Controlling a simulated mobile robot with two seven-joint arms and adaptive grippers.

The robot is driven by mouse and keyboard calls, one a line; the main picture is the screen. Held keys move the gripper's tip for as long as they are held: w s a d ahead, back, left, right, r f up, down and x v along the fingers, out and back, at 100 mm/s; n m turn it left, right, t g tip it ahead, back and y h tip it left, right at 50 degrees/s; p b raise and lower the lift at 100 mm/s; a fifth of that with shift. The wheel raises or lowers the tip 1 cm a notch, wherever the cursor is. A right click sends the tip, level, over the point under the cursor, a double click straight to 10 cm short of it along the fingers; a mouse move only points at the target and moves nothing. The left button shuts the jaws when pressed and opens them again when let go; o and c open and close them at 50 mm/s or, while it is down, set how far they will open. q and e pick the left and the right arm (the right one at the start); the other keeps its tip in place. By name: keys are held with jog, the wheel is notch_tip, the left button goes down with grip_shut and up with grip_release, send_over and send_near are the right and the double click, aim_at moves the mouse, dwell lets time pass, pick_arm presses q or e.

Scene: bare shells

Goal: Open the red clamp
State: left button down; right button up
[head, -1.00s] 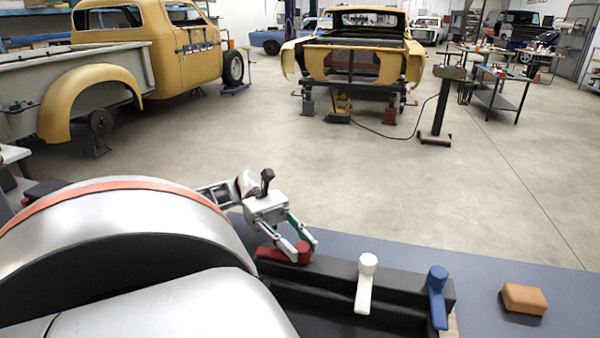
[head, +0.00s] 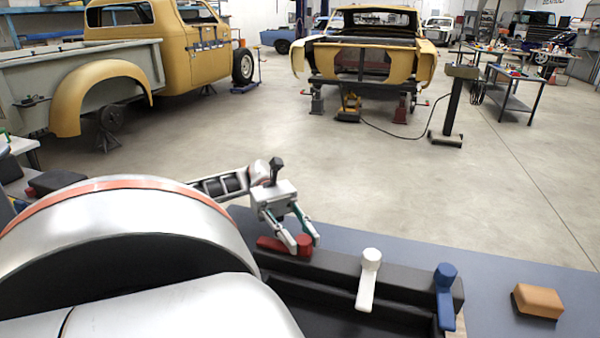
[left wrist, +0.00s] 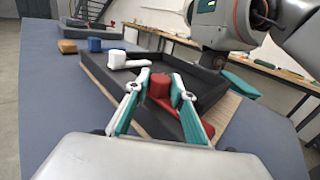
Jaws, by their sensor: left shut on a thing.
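The red clamp (head: 274,243) sits at the left end of a dark rail, with a round knob and a flat lever. In the head view its lever points left along the rail. My left gripper (head: 304,243) has its fingers on both sides of the red knob and is shut on it. The left wrist view shows the knob (left wrist: 160,84) between the fingertips, and the lever running toward the lower right, partly behind a finger. My right gripper is not in view.
A white clamp (head: 368,277) and a blue clamp (head: 445,292) stand farther right on the rail (head: 408,283), their levers across it. An orange-brown block (head: 538,301) lies on the grey-blue tabletop (head: 490,290). The tabletop around the block is clear.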

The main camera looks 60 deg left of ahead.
pick_arm(q)
jog(key=c, duration=1.7)
grip_release()
jog(key=shift+w+a, duration=0.15)
jog(key=shift+a, duration=3.6)
